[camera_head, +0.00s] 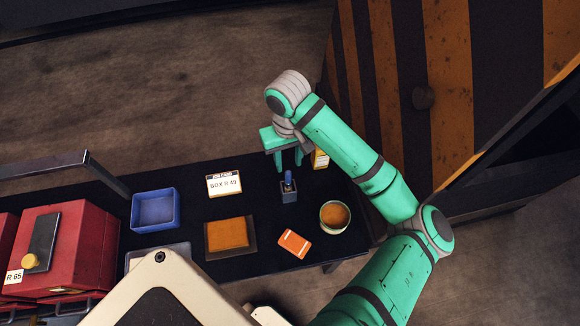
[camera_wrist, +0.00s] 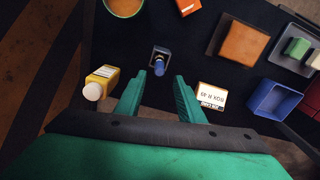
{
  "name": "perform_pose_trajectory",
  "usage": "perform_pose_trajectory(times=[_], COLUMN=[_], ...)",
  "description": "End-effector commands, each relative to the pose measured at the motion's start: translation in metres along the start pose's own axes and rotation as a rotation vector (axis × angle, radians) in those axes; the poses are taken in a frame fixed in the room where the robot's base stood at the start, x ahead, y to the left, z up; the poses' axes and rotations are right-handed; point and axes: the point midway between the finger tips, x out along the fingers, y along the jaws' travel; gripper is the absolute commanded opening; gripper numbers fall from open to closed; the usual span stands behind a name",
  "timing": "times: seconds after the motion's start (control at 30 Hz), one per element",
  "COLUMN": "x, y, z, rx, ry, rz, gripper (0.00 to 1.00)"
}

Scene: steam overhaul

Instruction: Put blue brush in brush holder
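The blue brush (camera_head: 288,177) stands upright in the small dark grey brush holder (camera_head: 289,196) on the black table. In the wrist view, the brush (camera_wrist: 160,67) and the holder (camera_wrist: 160,52) are just beyond my fingertips. My gripper (camera_head: 288,164) is above the table on the far side of the holder, with its fingers pointing down. In the wrist view, my gripper (camera_wrist: 159,78) is open with nothing between its fingers. The brush appears apart from both fingers. The lower part of the brush is hidden inside the holder.
A yellow bottle (camera_wrist: 101,80) and a BOX R 49 card (camera_head: 224,184) flank the holder. A round tin (camera_head: 335,217), orange card (camera_head: 294,243), brown block (camera_head: 227,234) and blue tray (camera_head: 155,209) lie nearby. A red toolbox (camera_head: 75,245) stands left.

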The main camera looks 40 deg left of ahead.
Motion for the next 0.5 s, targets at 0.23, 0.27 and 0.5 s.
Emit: perform_pose_trajectory(times=[0.23, 0.27, 0.5], x=[-0.006, -0.006, -0.001], y=[0.000, 0.000, -0.035], z=[0.000, 0.000, -0.025], rx=[0.000, 0.000, 0.001], ry=[-0.001, 0.000, 0.124], rz=[0.001, 0.000, -0.115], gripper=[0.35, 0.35, 0.35])
